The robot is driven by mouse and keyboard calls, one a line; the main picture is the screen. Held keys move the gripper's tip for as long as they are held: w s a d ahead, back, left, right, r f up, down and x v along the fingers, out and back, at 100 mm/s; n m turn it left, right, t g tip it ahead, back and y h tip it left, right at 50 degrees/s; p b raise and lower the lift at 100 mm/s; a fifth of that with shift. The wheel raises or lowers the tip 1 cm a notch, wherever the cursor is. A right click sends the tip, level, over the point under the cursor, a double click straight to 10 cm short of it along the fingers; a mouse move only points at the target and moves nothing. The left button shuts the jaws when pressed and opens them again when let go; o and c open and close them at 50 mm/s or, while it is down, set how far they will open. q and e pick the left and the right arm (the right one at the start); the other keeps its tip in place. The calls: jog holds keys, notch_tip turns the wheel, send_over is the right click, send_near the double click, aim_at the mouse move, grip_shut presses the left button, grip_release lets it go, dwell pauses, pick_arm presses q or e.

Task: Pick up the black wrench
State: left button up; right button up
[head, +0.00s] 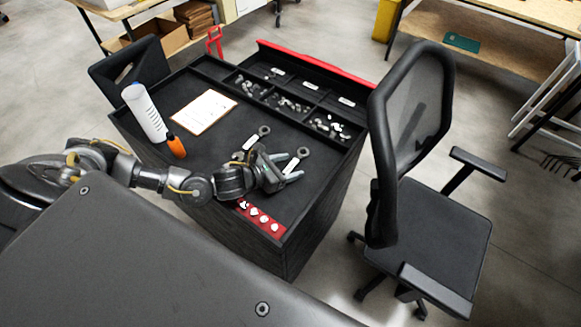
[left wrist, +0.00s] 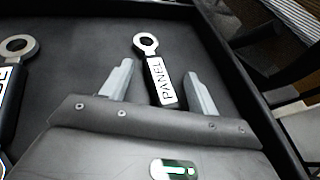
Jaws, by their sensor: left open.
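One wrench (head: 302,153) with a grey ring head and a dark handle lies on the black cart top; in the left wrist view the same wrench (left wrist: 163,85) has a white label reading PANEL. My left gripper (head: 288,167) is open, its fingers (left wrist: 158,70) on either side of that handle and apart from it in the picture; the handle's lower end is hidden behind the gripper body. A second, similar wrench (head: 264,131) lies to the left, also at the left edge of the wrist view (left wrist: 18,48). My right gripper is not in view.
The black cart (head: 195,85) has back compartments (head: 290,103) with small parts. An office chair (head: 430,222) stands close at right.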

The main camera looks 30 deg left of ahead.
pick_arm(q)
jog(key=shift+c, duration=0.4)
jog(key=c, duration=1.2)
grip_shut()
jog(key=shift+r, duration=0.1)
